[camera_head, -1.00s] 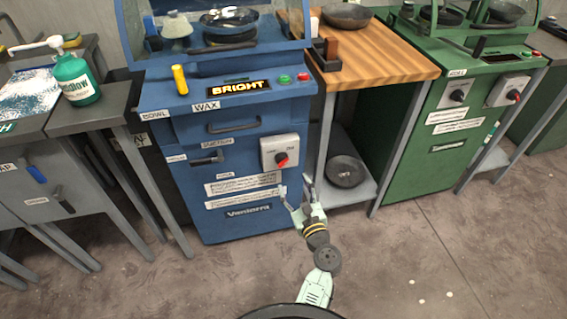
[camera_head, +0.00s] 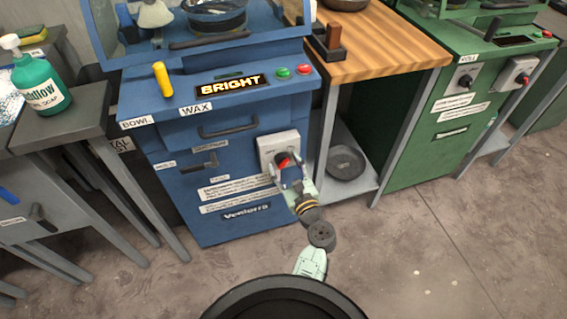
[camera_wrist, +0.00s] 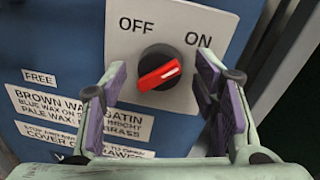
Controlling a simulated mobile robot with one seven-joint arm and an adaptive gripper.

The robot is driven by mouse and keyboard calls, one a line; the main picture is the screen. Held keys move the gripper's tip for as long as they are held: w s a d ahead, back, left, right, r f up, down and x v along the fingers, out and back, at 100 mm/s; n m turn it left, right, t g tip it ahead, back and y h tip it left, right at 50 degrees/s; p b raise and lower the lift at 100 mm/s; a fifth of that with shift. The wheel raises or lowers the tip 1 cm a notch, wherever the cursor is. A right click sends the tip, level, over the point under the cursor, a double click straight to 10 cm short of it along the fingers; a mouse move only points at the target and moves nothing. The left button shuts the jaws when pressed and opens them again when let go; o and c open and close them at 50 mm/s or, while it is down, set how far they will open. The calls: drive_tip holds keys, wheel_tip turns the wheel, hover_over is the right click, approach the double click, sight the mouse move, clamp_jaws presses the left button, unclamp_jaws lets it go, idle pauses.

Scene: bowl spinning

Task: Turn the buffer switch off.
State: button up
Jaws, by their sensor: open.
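The switch is a red-and-black rotary knob (camera_wrist: 158,75) on a light grey plate (camera_wrist: 190,18) marked OFF on the left and ON on the right. Its red pointer is turned to the upper right, toward ON. The plate is on the front of the blue machine (camera_head: 235,130), whose display reads BRIGHT. In the head view the knob (camera_head: 283,159) is partly covered by my gripper (camera_head: 291,176). In the wrist view my gripper (camera_wrist: 160,66) is open, with one purple-padded finger on either side of the knob. Contact with it is not visible.
A wooden-topped bench (camera_head: 375,45) with a dark pan (camera_head: 346,162) on its lower shelf stands right of the blue machine. A green machine (camera_head: 450,120) with similar switches is further right. A black handle (camera_head: 205,162) is left of the switch. The floor in front is clear.

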drive_tip(key=shift+c, duration=0.6)
drive_tip(key=c, duration=1)
drive_tip(key=shift+c, duration=0.2)
drive_tip(key=shift+n, duration=0.4)
drive_tip(key=n+b, duration=0.1)
drive_tip(key=n, duration=0.2)
drive_tip(key=shift+n, duration=0.3)
drive_tip(key=n+b, duration=0.1)
drive_tip(key=n, duration=0.3)
drive_tip(key=shift+r+h, duration=0.1)
drive_tip(key=shift+h, duration=0.2)
drive_tip(key=n+b, duration=0.2)
drive_tip(key=n, duration=0.2)
drive_tip(key=shift+n+b, duration=0.3)
drive_tip(key=n+b, duration=0.2)
drive_tip(key=n, duration=0.2)
drive_tip(key=shift+r+h, duration=0.15)
drive_tip(key=shift+h, duration=0.25)
